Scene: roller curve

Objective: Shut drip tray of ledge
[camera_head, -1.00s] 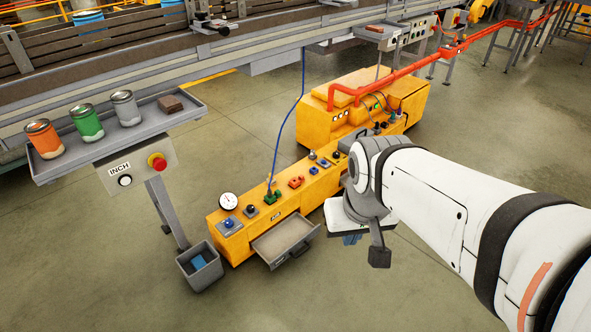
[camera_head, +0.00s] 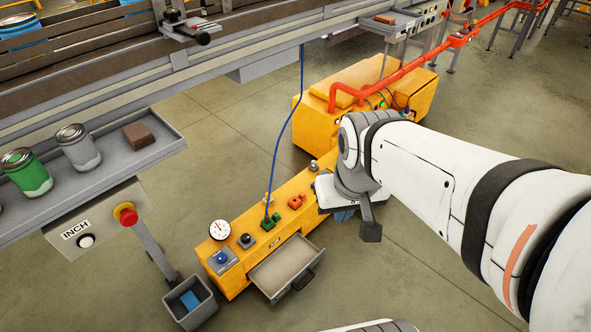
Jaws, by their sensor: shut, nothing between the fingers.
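The ledge (camera_head: 238,281) is a long, low yellow bench with a gauge and several small parts on top. Its drip tray (camera_head: 282,268) is a grey drawer standing pulled out of the front face, with a dark handle (camera_head: 304,279) on its outer end. The tray looks empty inside. My gripper (camera_head: 345,215) is to the right of the tray and above it in the picture, apart from it. Its fingers are mostly hidden behind my wrist, and only a bluish bit shows below the white gripper body. Nothing shows held in it.
A grey bin (camera_head: 190,304) with something blue inside stands left of the ledge. A grey shelf (camera_head: 100,172) with cans and a brown block is at the left. A blue cable (camera_head: 285,125) hangs to the ledge. The floor before the tray is clear.

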